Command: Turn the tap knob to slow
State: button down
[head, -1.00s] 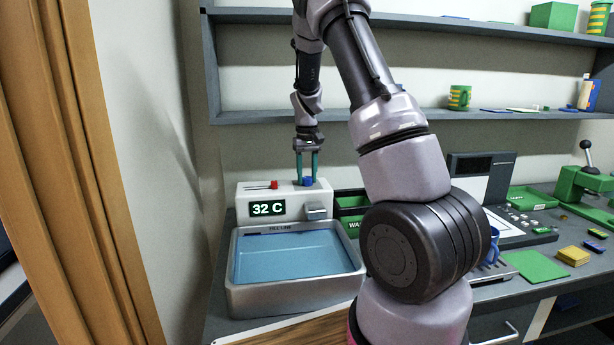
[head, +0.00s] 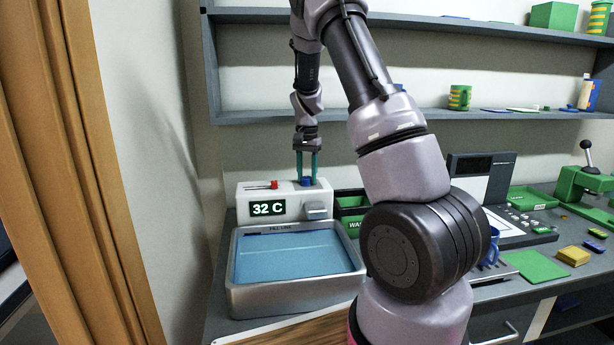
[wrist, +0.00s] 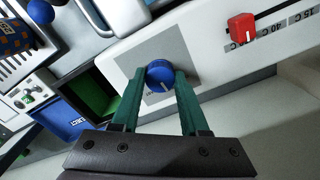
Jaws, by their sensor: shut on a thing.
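The tap knob is a blue round knob with a white pointer line, on a grey plate on top of the white tap unit (head: 290,206). In the wrist view the knob (wrist: 159,74) sits between the green fingertips of my gripper (wrist: 158,82), which is shut on it. In the head view my gripper (head: 307,172) points straight down onto the knob (head: 307,181). Marks on the plate are mostly hidden by the fingers, so I cannot read the setting. A red slider (wrist: 242,27) sits beside the knob on a temperature scale. The display (head: 267,208) reads 32 C.
A metal basin (head: 295,298) with blue water and a fill line stands in front of the tap unit. Green bins (head: 350,202) stand right of it. A shelf (head: 400,115) runs along the wall behind my arm. A wall lies close on the left.

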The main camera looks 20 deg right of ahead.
aim_at(307, 178)
jog(key=shift+m, duration=0.6)
jog(key=shift+c, duration=2.1)
grip_release()
notch_tip(307, 178, up, 11)
